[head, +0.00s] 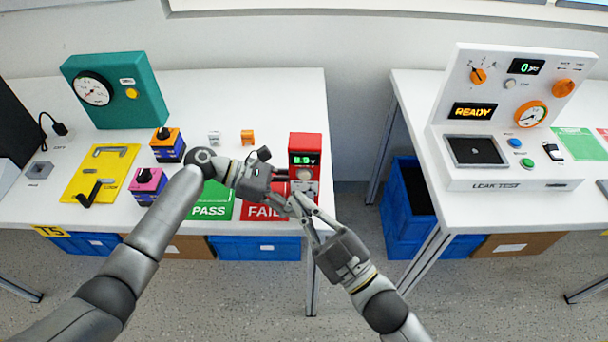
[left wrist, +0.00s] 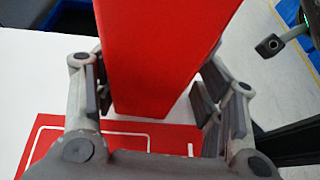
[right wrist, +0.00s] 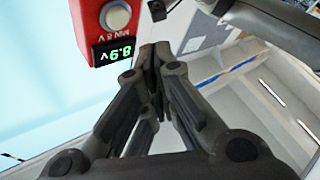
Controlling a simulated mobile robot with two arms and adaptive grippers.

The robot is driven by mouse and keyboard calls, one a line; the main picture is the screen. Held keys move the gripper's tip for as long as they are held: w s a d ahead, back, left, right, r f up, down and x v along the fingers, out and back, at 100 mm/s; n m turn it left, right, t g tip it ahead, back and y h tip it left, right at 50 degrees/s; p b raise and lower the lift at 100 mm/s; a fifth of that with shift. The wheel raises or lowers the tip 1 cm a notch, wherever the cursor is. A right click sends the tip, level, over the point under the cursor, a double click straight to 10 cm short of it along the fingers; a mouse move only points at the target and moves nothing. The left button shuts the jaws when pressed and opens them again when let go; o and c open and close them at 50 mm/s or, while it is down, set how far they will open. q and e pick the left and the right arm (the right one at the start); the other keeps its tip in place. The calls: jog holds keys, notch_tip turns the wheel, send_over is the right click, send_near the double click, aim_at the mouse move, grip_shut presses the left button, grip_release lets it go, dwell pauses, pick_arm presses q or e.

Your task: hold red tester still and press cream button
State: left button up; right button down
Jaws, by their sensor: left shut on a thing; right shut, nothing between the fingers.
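The red tester (head: 306,143) stands upright at the right front edge of the left table, its green display reading about 8.9 V. Its round cream button (head: 304,174) sits below the display; it shows clearly in the right wrist view (right wrist: 115,17). My left gripper (head: 281,186) is shut on the tester, with its fingers on both sides of the red body (left wrist: 155,60) in the left wrist view. My right gripper (head: 297,198) is shut and empty in front of the tester.
A green PASS mat (head: 212,209) and a red FAIL mat (head: 262,211) lie at the front edge. Rotary switches (head: 167,145) and a yellow tray (head: 100,175) stand left. A leak-test machine (head: 500,120) is on the right table, across a gap.

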jog(key=shift+s+a, duration=0.1)
jog(key=shift+s, duration=1.05)
pick_arm(q)
jog(key=o, duration=1.1)
